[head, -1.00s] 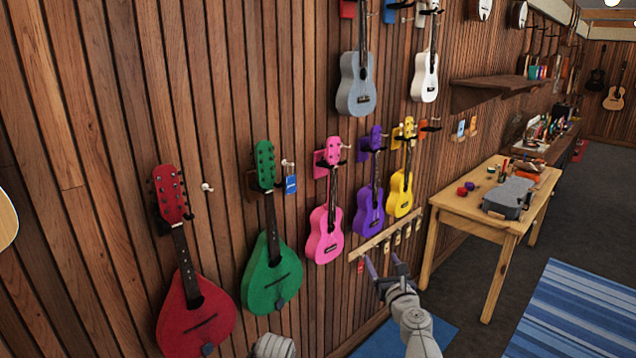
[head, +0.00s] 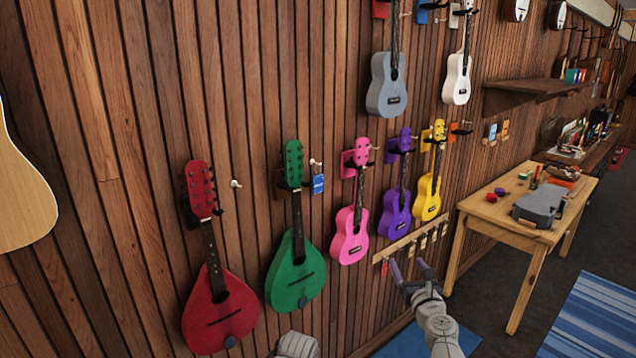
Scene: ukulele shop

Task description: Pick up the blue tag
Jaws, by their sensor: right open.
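A blue tag (head: 318,184) hangs on a small wall peg between the green instrument (head: 296,270) and the pink ukulele (head: 350,236). My right gripper (head: 410,270) is open and empty, in front of the wall below the purple ukulele (head: 397,215). It is well to the right of and lower than the blue tag. Only a grey rounded part of my left arm shows at the bottom edge; its gripper is out of view.
A red instrument (head: 219,312) hangs at the left near an empty peg (head: 236,184). A wooden rail (head: 400,247) with several small tags is behind my right gripper. A wooden table (head: 500,215) with a grey case (head: 541,203) stands at the right.

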